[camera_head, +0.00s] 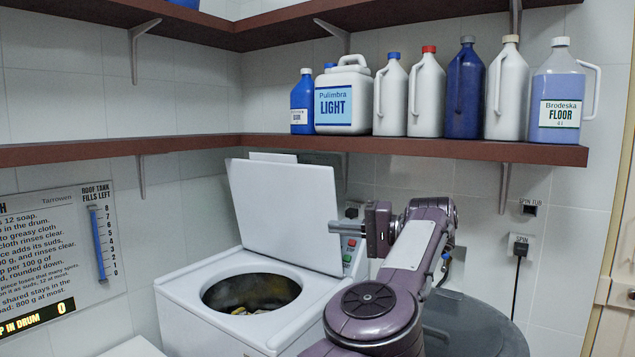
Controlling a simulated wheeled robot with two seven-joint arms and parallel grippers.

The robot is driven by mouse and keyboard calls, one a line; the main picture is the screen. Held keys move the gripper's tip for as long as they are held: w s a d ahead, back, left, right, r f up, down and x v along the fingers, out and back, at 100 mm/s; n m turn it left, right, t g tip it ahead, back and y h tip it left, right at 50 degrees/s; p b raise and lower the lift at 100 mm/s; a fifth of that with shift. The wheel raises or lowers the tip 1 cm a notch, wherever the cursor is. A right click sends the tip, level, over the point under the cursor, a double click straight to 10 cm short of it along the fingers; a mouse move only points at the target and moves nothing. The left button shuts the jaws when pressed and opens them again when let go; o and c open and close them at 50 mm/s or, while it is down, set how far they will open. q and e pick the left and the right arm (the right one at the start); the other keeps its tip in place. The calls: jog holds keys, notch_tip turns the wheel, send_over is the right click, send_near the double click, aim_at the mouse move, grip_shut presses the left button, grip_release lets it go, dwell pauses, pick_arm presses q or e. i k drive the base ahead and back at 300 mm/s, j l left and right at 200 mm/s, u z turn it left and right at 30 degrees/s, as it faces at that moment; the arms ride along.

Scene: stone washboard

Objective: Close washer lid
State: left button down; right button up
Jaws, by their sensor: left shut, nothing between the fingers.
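The white washer (215,327) stands at the lower middle with its round drum opening (250,291) uncovered. Some yellowish and grey items show inside the drum. The flat white washer lid (283,212) is raised and stands tilted up at the back of the machine. My left gripper (335,228) is shut and empty, with its fingers pointing left at the lid's right edge. It overlaps that edge in the picture; I cannot tell whether it touches. My right gripper is out of view.
A control panel with coloured buttons (350,243) sits behind the lid's right side. A brown shelf (460,149) with several bottles and jugs runs above. A dark grey round tub (470,325) stands right of the washer, partly behind my arm. A sign (60,250) is on the left wall.

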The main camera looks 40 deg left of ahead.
aim_at(284, 208)
jog(key=i+j, duration=1.65)
